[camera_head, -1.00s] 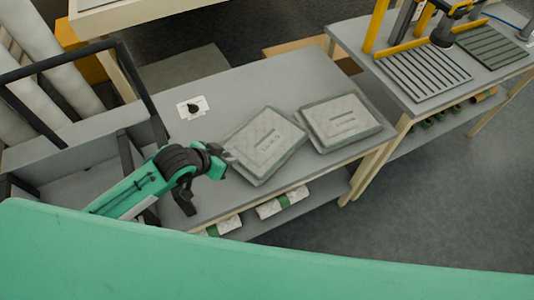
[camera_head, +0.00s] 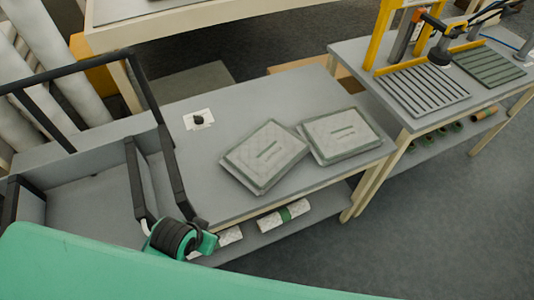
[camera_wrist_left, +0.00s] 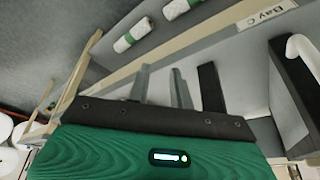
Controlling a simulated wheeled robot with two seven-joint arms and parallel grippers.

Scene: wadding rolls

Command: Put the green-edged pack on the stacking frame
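Two flat, pale quilted packs with grey-green edges lie on the grey table: a left pack (camera_head: 265,156) and a right pack (camera_head: 340,135). Their near corners meet or nearly meet. From their edges I cannot tell which one the task means. No stacking frame is clearly identifiable; a grey bin with black rails (camera_head: 136,165) stands left of the table. My left gripper is drawn back low beside the bin, its fingers hidden in the head view. In the left wrist view, the left gripper (camera_wrist_left: 161,82) has its two grey fingers apart with nothing between them. My right gripper is not in view.
A white card with a black knob (camera_head: 198,119) lies on the table (camera_head: 215,95). Wrapped rolls with green bands (camera_head: 284,214) lie on the shelf below. A second table at the right holds slatted mats (camera_head: 422,86) and a yellow stand (camera_head: 384,35).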

